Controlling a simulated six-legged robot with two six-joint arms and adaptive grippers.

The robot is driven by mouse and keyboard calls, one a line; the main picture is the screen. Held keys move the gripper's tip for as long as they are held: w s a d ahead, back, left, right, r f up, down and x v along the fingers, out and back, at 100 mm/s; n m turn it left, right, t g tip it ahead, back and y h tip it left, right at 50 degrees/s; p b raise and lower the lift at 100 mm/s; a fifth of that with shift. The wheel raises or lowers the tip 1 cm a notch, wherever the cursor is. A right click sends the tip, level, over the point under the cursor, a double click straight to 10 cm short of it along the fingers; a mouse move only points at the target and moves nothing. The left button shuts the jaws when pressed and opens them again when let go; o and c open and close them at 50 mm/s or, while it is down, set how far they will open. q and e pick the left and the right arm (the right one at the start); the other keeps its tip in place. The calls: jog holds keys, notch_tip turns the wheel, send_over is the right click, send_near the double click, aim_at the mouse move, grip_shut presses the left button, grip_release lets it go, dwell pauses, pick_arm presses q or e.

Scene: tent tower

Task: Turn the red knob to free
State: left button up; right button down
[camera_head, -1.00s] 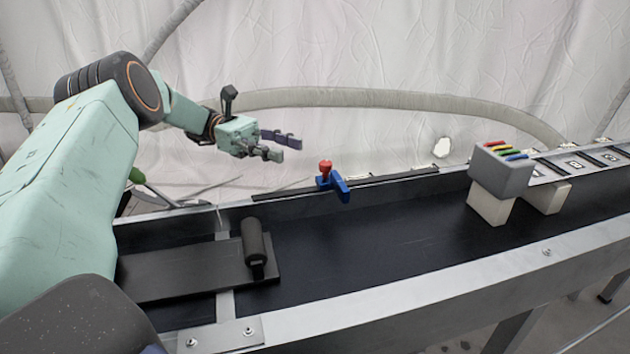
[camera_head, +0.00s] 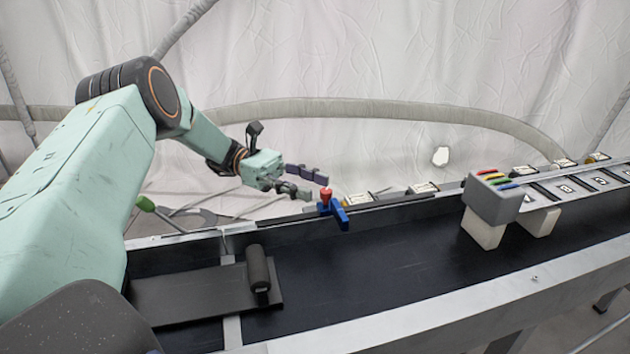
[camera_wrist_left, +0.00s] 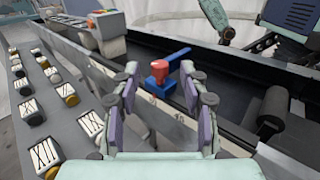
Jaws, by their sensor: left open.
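The red knob (camera_head: 326,196) sits on a blue bracket (camera_head: 341,216) at the far rail of the dark trough. In the left wrist view the red knob (camera_wrist_left: 160,70) shows ahead of and between the fingers, with the blue bracket (camera_wrist_left: 178,55) reaching past it. My left gripper (camera_head: 318,186) is open, its fingers apart and pointing at the knob from the left. In the left wrist view my left gripper (camera_wrist_left: 165,85) has nothing between its pads, and the knob looks just beyond the fingertips. Whether a finger touches it, I cannot tell. My right gripper is not clearly visible.
A grey box with coloured strips (camera_head: 494,200) stands on white blocks at the right. A black cylinder handle (camera_head: 258,268) stands on a dark plate at the left of the trough (camera_head: 390,250). Several marked blocks (camera_wrist_left: 42,154) lie beyond the far rail. The trough's middle is clear.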

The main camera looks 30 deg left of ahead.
pick_arm(q)
jog(key=shift+d, duration=0.9)
grip_shut()
